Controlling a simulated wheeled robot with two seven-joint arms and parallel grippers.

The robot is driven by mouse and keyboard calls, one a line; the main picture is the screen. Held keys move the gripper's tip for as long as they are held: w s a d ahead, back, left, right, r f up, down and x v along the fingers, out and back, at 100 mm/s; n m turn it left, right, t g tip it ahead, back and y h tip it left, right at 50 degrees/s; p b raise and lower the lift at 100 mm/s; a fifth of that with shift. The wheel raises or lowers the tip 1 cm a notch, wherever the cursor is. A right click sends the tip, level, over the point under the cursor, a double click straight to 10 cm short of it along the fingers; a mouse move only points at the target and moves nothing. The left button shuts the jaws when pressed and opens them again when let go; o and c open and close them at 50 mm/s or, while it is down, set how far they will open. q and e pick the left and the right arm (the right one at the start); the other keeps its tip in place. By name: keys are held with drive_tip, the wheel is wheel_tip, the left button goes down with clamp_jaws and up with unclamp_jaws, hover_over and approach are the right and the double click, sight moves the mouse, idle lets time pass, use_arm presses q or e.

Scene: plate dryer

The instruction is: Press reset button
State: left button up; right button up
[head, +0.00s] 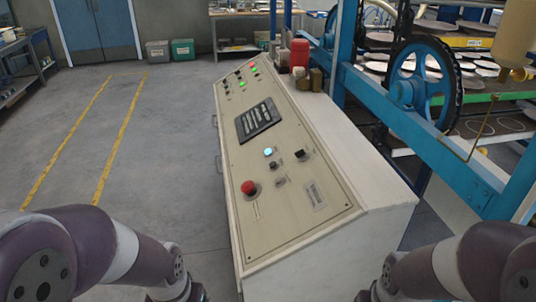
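A beige control console (270,215) with a sloping panel stands in the middle of the head view. A red mushroom button (249,188) is low on the panel at the left. A lit bluish-white button (268,152) is above it to the right. A dark knob (273,165) and a black switch (300,154) are close by. Labels are too small to read, so I cannot tell which is the reset button. My arms come in at the lower left and lower right, in front of the console. Both grippers are below the picture's edge.
A dark keypad or display (258,120) sits mid-panel, with several small lamps at its far end. A blue machine frame (430,135) with a large wheel and racks of plates stands on the right. Open grey floor (160,160) with yellow lines lies left of the console.

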use_arm(q)
drive_tip(key=shift+d, duration=0.25)
